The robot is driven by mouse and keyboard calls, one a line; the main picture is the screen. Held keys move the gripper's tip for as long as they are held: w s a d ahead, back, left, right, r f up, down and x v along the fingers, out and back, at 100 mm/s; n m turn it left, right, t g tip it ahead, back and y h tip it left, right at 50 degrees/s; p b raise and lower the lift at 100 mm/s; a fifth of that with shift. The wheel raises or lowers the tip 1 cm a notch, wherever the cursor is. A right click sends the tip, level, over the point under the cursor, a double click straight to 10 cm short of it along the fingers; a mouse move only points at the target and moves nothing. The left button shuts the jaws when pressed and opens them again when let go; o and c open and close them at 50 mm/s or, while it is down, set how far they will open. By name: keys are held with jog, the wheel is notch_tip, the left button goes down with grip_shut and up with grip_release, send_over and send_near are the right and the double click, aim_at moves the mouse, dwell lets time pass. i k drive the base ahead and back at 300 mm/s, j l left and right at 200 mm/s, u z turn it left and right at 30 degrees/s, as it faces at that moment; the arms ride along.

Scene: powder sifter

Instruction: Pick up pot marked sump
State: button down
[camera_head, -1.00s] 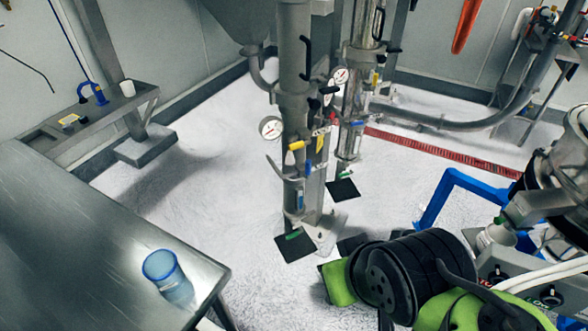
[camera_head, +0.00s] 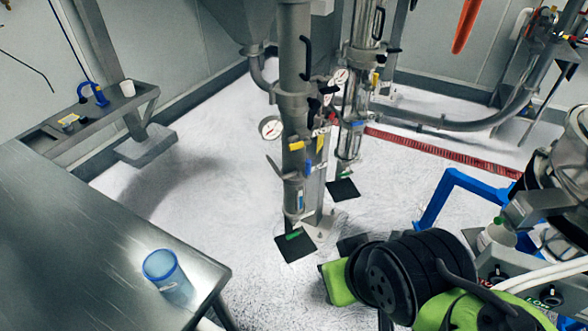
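A translucent blue pot with a blue rim (camera_head: 168,275) stands upright on the steel table at the lower left. I cannot read any marking on it. A small white pot (camera_head: 127,88) stands on the side shelf at the upper left. Another pale pot (camera_head: 497,236) sits among equipment at the right, partly hidden. No sump label is readable on any of them. Green and black parts of what looks like my arm fill the lower right, well apart from the blue pot. I cannot make out the gripper fingers.
The steel table (camera_head: 80,235) has a bare top around the blue pot. A steel column with gauges (camera_head: 294,100) stands mid-floor. A blue frame (camera_head: 450,190) and a control box (camera_head: 535,285) are at the right. The pale floor (camera_head: 200,190) between table and column is clear.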

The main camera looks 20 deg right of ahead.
aim_at(162, 266)
jog(key=k+j+u, duration=0.1)
jog(key=u, duration=0.4)
jog(key=j+u, duration=0.3)
jog(key=u, duration=0.2)
jog(key=j, duration=0.2)
jog(key=k+u, duration=0.2)
jog(key=u, duration=0.15)
jog(key=k+j+u, duration=0.15)
jog(key=u, duration=0.2)
jog(key=k+j+u, duration=0.2)
jog(key=u, duration=0.15)
